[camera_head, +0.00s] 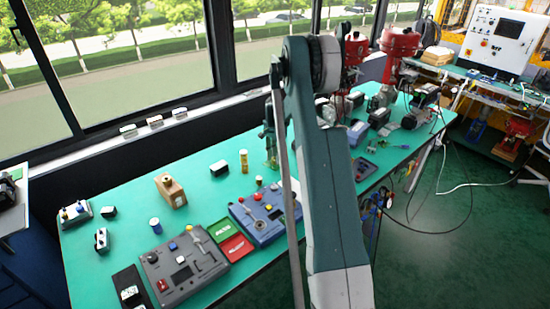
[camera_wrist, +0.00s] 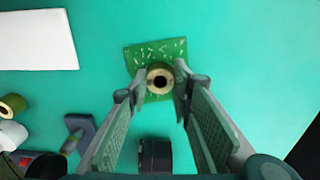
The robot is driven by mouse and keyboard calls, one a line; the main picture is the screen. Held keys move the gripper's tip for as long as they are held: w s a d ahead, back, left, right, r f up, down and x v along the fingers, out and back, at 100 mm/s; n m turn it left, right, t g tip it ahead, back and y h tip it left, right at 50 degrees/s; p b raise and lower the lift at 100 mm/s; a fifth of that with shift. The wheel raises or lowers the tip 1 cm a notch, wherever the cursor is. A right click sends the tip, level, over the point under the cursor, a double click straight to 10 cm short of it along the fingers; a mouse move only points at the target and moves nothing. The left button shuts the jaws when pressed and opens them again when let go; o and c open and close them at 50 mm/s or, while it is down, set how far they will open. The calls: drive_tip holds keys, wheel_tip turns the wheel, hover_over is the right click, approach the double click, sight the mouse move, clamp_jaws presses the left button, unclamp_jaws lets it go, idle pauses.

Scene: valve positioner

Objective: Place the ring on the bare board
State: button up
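In the wrist view a green circuit board (camera_wrist: 134,58) with small pale parts lies flat on the green table. A tan ring (camera_wrist: 153,73) with a dark hole appears over the board's lower middle. My gripper (camera_wrist: 159,83) has one finger on each side of the ring, with a small gap seeming to show on both sides. Whether the ring touches the board is hard to tell from above. In the head view my gripper (camera_head: 271,150) is low over the table, partly behind my arm; board and ring are not clear there.
A white flat object (camera_wrist: 38,40) lies upper left in the wrist view, and a dark block (camera_wrist: 155,155) sits below between the fingers. In the head view a grey control box (camera_head: 185,270), a blue control box (camera_head: 265,215) and a yellow cylinder (camera_head: 244,161) stand nearby.

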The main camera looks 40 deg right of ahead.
drive_tip(key=o, duration=0.4)
drive_tip(key=shift+r, duration=0.2)
wheel_tip(320, 180, up, 12)
drive_tip(key=p, duration=0.1)
idle(0.5)
idle(0.4)
